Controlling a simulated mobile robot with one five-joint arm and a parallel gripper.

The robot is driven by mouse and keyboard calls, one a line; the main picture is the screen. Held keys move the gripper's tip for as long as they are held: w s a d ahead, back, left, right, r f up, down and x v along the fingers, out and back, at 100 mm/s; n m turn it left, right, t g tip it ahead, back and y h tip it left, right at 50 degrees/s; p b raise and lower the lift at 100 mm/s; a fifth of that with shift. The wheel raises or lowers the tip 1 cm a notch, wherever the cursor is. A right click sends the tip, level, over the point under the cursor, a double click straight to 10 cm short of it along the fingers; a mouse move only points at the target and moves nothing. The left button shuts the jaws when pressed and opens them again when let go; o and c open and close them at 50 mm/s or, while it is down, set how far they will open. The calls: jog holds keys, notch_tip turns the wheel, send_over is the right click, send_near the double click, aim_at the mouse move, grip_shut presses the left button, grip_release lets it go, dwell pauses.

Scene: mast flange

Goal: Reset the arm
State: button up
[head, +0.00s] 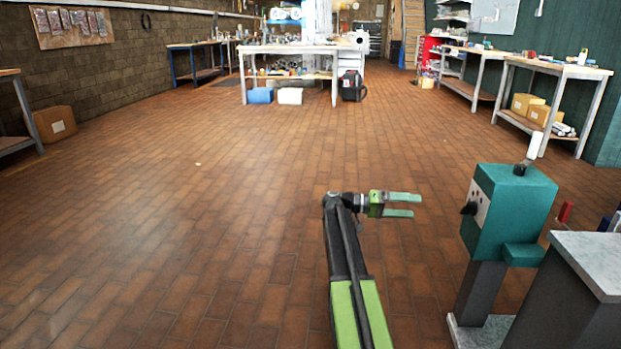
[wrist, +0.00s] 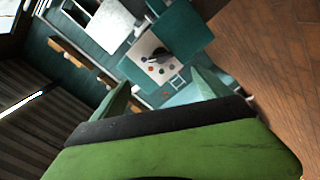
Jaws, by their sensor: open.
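My gripper (head: 404,205) is at the end of my green and black arm, in the lower middle of the head view. Its two green fingers are apart, with nothing between them, and they point right. A teal machine (head: 507,216) on a grey post stands to the right of the fingertips, with a clear gap between. In the wrist view my fingers (wrist: 165,95) show at the lower middle. Beyond them is the machine's pale panel (wrist: 150,62) with coloured dots and a dark knob, seen tilted.
A grey-topped bench (head: 590,262) stands at the lower right, beside the machine. The brown tiled floor (head: 200,220) is clear to the left and ahead. Farther back are a white workbench (head: 300,50), right-hand benches (head: 555,67) and a cardboard box (head: 55,123) at left.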

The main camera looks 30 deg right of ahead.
jog(key=w+a+r+n+t+p, duration=0.25)
jog(key=a+p, duration=0.25)
jog(key=a, duration=0.3)
jog(key=w+a+r+n+t+p, duration=0.1)
jog(key=w+a+r+t+p, duration=0.1)
jog(key=w+a+r+p, duration=0.45)
jog(key=s+a+f+n+t+y+p, duration=0.25)
jog(key=s+a+f+y, duration=0.2)
jog(key=a, duration=0.85)
jog(key=s+a+f+n+t+y+p, duration=0.15)
jog(key=s+a+f+n+y, duration=0.3)
jog(key=a, duration=0.85)
jog(key=s+a+f+n+t+y+p, duration=0.25)
jog(key=a+f+y, duration=0.35)
jog(key=a, duration=0.7)
notch_tip(320, 180, up, 38)
jog(key=a+p, duration=0.1)
jog(key=p, duration=3.6)
jog(key=shift+w+a+f+n+h, duration=0.2)
jog(key=shift+w+a+n+h, duration=0.05)
jog(key=shift+n+h, duration=0.05)
jog(key=shift+f, duration=0.1)
